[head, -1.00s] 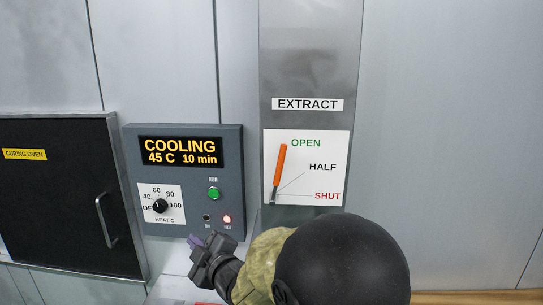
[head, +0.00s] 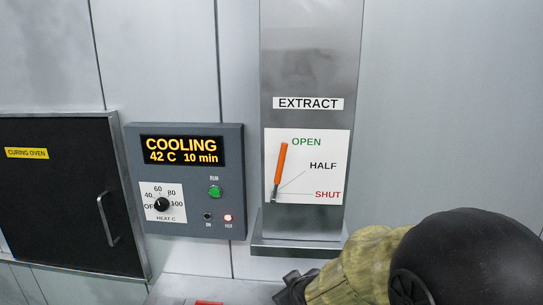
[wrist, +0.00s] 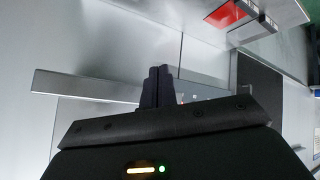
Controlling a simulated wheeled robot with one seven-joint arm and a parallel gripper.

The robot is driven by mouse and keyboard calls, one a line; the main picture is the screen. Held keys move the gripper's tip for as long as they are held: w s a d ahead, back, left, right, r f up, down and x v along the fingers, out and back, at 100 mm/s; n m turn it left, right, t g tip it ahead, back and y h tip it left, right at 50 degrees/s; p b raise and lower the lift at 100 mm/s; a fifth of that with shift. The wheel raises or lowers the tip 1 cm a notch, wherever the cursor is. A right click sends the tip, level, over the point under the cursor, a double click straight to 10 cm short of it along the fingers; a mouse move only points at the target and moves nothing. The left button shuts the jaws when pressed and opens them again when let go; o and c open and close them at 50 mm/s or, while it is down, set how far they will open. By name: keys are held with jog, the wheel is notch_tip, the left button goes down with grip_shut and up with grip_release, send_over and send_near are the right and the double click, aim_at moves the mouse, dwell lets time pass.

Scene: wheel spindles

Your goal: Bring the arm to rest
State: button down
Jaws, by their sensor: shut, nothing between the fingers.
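My gripper shows in the wrist view (wrist: 157,86) with its two dark fingers together and nothing between them. In the head view only a dark part of my wrist shows at the bottom edge, below the metal ledge; the fingertips are hidden or out of frame. My arm, with a camouflage sleeve and a black rounded joint, fills the lower right of the head view. My gripper is apart from the control panel and the extract lever.
The curing oven (head: 62,200) is closed at left. The control panel (head: 187,216) reads COOLING, 42 C, 10 min, with its red HOT lamp (head: 228,218) lit. The orange extract lever (head: 280,165) points up to OPEN. A metal ledge (head: 295,246) juts out below it.

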jog(key=s+d+f+m+g+h, duration=0.1)
jog(key=s+d+f+m+g, duration=0.1)
jog(key=s+d, duration=0.3)
jog(key=s+d+f+m+g+h, duration=0.1)
jog(key=s+d+f+m+g, duration=0.2)
jog(key=s, duration=0.6)
jog(key=shift+s+d+m+g, duration=0.25)
jog(key=shift+d+m+g, duration=0.45)
jog(key=shift+d+m, duration=0.5)
jog(key=shift+s+d, duration=0.1)
jog(key=shift+s, duration=0.1)
jog(key=shift+w, duration=0.2)
jog(key=shift+s, duration=0.2)
jog(key=shift+w, duration=0.1)
